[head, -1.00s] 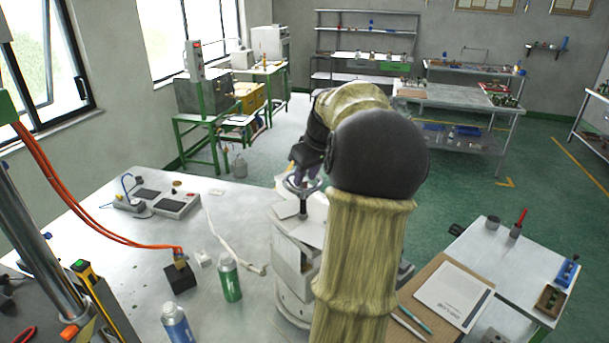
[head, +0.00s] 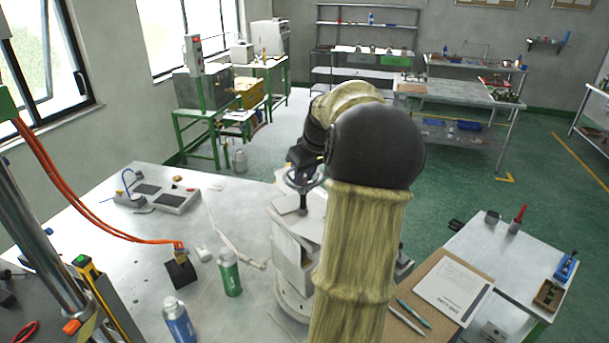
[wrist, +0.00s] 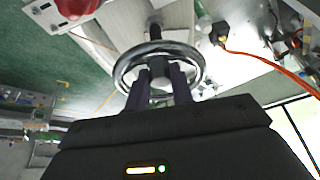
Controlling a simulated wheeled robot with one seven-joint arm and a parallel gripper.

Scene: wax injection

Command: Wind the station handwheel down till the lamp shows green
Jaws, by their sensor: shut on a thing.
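The handwheel (wrist: 201,68) is a shiny metal ring with a dark hub in the wrist view. In the head view the handwheel (head: 318,183) lies on top of the pale station (head: 291,250), partly behind my arm. My gripper (wrist: 161,80) reaches over the rim, its two dark fingers shut on the handwheel near the middle, one on each side of the hub. My gripper in the head view (head: 302,172) is above the wheel, mostly dark and small. A red dome (wrist: 76,8) shows at the top edge of the wrist view; I cannot tell whether it is the lamp.
A green bottle (head: 229,274) and a blue bottle (head: 178,322) stand on the bench, left of the station. A black block (head: 181,274) with orange cables is near them. A side table (head: 510,255) with a clipboard (head: 451,296) is at right.

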